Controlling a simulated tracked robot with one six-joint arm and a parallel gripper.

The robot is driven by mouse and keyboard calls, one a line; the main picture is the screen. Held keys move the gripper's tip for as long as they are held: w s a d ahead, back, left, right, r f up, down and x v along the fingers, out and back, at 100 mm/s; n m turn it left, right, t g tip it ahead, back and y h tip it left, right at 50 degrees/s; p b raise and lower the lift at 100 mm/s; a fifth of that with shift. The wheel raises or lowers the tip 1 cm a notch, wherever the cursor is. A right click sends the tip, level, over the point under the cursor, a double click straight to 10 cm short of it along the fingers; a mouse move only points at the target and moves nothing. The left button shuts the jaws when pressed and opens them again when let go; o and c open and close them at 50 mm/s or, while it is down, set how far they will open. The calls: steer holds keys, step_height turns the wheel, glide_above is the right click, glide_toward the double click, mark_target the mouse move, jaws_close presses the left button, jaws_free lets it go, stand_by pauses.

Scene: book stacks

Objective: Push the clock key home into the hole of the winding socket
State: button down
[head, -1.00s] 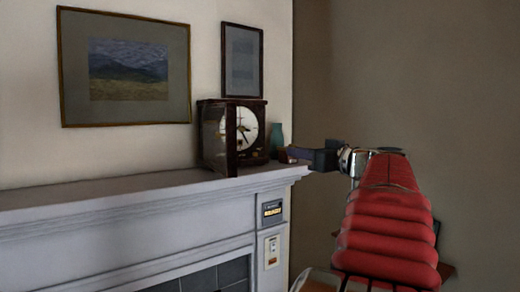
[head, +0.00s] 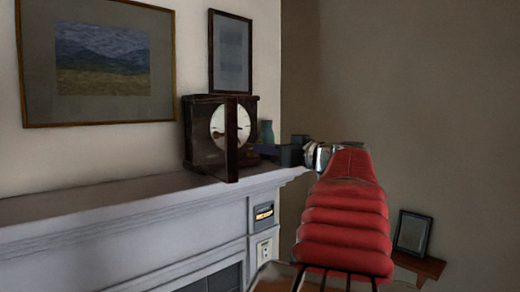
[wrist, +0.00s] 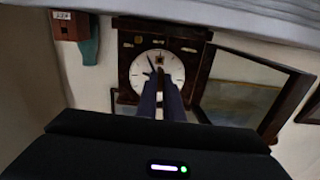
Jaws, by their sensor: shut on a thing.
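The clock (head: 205,146) stands on the mantel in a dark wooden case, its door standing open. In the wrist view its white dial (wrist: 141,69) appears upside down, with dark hands and a small brass part near the centre; I cannot make out the winding socket's hole. My gripper (wrist: 162,72) points at the dial with two dark blue fingers closed together. The clock key in them is hidden or too small to see. In the head view my gripper (head: 262,150) is right of the clock, apart from or just behind its door; I cannot tell the gap.
The open glazed door (wrist: 240,89) stands beside the dial in the wrist view. A teal vase (head: 266,131) is right of the clock. A reddish-brown box (wrist: 68,25) is near it. The mantel (head: 100,197) is bare to the left.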

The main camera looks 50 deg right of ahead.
stand_by(0.3)
steer(key=shift+x, duration=2.75)
steer(key=shift+x, duration=1.95)
steer(key=c, duration=1.8)
jaws_free()
steer(key=shift+s, duration=0.1)
steer(key=v, duration=1.3)
steer(key=shift+s, duration=0.4)
